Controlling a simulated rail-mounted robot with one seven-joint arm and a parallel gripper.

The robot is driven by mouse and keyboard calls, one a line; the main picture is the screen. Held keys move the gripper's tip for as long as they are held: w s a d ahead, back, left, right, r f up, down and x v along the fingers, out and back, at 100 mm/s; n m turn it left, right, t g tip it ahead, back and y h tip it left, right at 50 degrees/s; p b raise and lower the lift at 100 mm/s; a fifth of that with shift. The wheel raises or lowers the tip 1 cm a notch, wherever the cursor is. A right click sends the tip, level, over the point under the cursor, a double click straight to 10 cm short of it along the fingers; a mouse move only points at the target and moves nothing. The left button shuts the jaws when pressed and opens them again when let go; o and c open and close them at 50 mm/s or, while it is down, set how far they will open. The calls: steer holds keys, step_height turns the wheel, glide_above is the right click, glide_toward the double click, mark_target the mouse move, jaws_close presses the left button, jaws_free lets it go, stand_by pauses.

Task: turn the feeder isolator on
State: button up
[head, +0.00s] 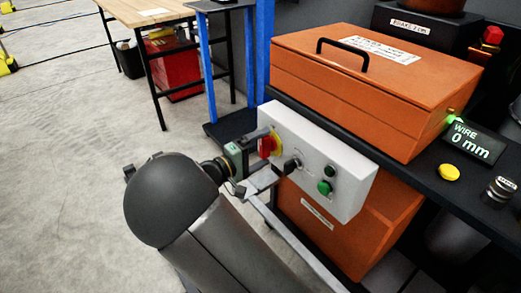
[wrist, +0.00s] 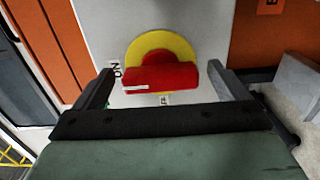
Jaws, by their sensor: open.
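The feeder isolator is a red bar handle (wrist: 160,78) on a yellow disc (wrist: 150,48), mounted on a white panel. In the wrist view the handle lies nearly level, and a white mark shows on its left end. An "ON" label (wrist: 116,70) is just left of the disc; a second label (wrist: 165,99) below the handle is mostly hidden. In the head view the red handle (head: 267,145) shows partly behind my gripper. My gripper (wrist: 161,70) is open, with one finger on each side of the handle and visible gaps to both ends.
A display reading "WIRE 0 mm" (head: 472,142) and a yellow button (head: 449,172) are at the right.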

steer(key=p+v, duration=0.3)
steer(key=v, duration=1.4)
steer(key=shift+a+p, duration=0.15)
steer(key=shift+p, duration=0.2)
steer(key=shift+s, duration=0.15)
steer(key=s+d+r+m+g+y+p, duration=0.2)
steer(key=d+r+g+p, duration=0.45)
steer(key=d, duration=0.45)
steer(key=s+d+r+m+g+y+p, duration=0.1)
steer(key=s+d+r+g+y+p, duration=0.1)
steer(key=d+r+g+p, duration=0.5)
steer(key=s+d+r+m+t+y+p, duration=0.1)
steer(key=s+d+r+m+y+p, duration=0.1)
steer(key=s+d+r+y+p, duration=0.3)
steer(key=s+d+r+m+t+y+p, duration=0.1)
steer(key=s+d+r+m+y+p, duration=0.1)
steer(key=s+d+r+y+p, duration=0.3)
steer(key=s+d+r+p, duration=0.1)
steer(key=s+r+p, duration=0.3)
steer(key=r, duration=0.3)
steer(key=shift+s, duration=0.6)
steer(key=shift+r+t, duration=0.15)
steer(key=shift+t, duration=0.1)
